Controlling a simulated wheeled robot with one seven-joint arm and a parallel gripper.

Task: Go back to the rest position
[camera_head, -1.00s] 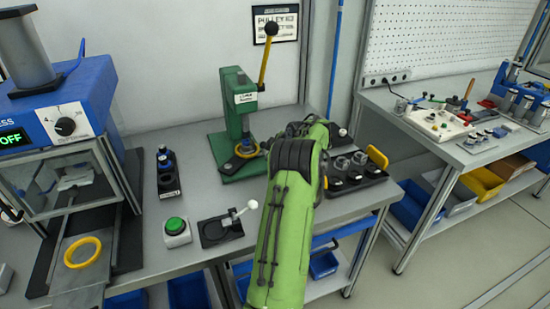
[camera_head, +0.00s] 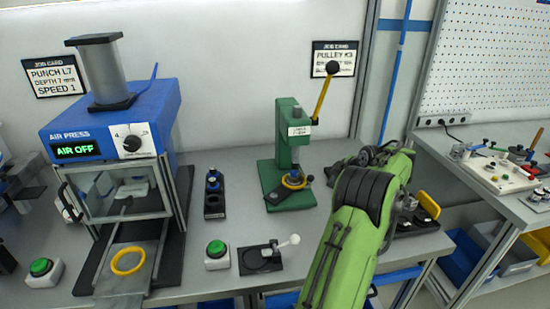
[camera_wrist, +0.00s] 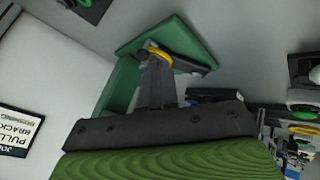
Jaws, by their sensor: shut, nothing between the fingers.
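My green arm reaches over the right part of the bench in the head view, and its forearm hides most of my gripper there. In the wrist view my gripper (camera_wrist: 156,68) is shut and empty, its two dark fingers together. The green lever press (camera_head: 288,150) stands beyond and left of my arm. A yellow ring (camera_head: 294,181) sits at its base; in the wrist view this ring (camera_wrist: 160,52) shows just past the fingertips. I cannot tell the gap between fingers and press.
The blue air press (camera_head: 115,125) stands at the left, with a yellow ring (camera_head: 128,261) on its slide. A green button (camera_head: 217,250) and a white-knobbed lever (camera_head: 290,241) are near the front edge. A black tray (camera_head: 418,222) lies right of my arm. A second bench (camera_head: 500,207) is further right.

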